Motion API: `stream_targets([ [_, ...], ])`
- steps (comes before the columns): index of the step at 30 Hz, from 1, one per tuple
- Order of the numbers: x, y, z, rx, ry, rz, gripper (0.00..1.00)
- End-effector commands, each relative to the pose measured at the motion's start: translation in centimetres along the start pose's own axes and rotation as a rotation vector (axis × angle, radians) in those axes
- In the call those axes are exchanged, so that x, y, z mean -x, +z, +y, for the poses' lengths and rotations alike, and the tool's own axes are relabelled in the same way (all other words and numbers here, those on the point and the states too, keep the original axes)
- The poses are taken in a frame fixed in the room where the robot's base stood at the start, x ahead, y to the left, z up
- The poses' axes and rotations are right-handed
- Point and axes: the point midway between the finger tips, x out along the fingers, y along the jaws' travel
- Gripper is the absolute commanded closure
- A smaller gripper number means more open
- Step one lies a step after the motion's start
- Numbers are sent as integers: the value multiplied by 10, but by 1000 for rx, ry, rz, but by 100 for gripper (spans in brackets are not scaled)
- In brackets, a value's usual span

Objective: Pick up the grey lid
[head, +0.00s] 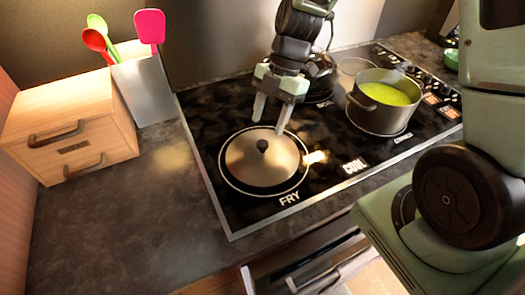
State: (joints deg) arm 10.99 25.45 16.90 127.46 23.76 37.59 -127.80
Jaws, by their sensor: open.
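The grey lid (252,165) is a shallow metallic dome with a black knob (262,146) on top. It rests over the burner zone marked FRY at the front left of the stove. Whether a pan lies under it is hard to tell. My gripper (270,116) points down above the lid's far side, with its two fingers apart and nothing between them. The fingertips are near the knob in the picture, but the exact gap in height cannot be told.
A pot (378,118) with yellow-green contents stands right on the black stovetop (330,195). A dark kettle-like object (320,80) is behind. A wooden drawer box (70,125) and a utensil holder (145,88) stand left. The counter (130,215) in front left is clear.

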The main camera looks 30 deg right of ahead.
Motion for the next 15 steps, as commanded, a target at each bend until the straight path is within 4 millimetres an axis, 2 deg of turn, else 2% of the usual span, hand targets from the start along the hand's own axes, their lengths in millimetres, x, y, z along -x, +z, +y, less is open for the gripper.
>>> stream_targets([
  [7, -17, -2, -2, 0, -4, 1, 48],
  [15, -53, -1, -4, 0, -2, 1, 48],
])
